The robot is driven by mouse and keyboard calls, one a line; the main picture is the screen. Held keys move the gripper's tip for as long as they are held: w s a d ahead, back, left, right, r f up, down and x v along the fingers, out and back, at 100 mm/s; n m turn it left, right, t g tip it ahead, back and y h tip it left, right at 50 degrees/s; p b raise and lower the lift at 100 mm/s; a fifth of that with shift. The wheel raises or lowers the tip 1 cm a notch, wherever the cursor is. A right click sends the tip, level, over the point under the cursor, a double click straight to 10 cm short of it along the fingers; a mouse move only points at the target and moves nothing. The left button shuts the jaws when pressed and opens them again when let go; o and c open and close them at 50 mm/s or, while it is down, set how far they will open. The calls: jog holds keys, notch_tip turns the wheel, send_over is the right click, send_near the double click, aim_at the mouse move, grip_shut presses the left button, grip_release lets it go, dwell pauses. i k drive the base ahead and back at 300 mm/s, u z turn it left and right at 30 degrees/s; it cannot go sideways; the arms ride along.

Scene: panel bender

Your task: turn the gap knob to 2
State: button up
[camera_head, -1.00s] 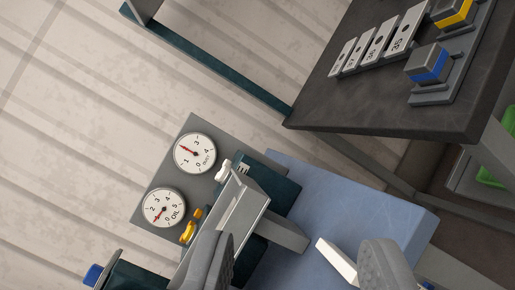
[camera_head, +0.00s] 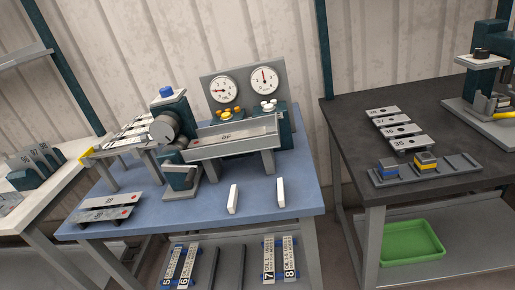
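A grey panel (camera_head: 243,73) stands at the back of the blue table and bears two round white gauges. The right gauge (camera_head: 264,80) has its red needle pointing straight up; its numbers are too small to read. A white knob (camera_head: 268,105) sits below it. The left gauge (camera_head: 222,90) has its needle pointing left, with a yellow knob (camera_head: 228,113) below it. No knob's label is readable, so I cannot tell from a label which is the gap knob. The bender's grey trough (camera_head: 234,142) runs in front of and below both knobs. My gripper is not in view.
Two white upright posts (camera_head: 233,198) (camera_head: 281,192) stand on the blue table (camera_head: 265,215) before the trough. A dark table (camera_head: 355,150) with plates and blue and yellow blocks is right. Labelled strips lie on the lower shelf. A green tray (camera_head: 411,243) is low right.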

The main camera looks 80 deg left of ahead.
aim_at(166, 91)
jog(key=u, duration=1.7)
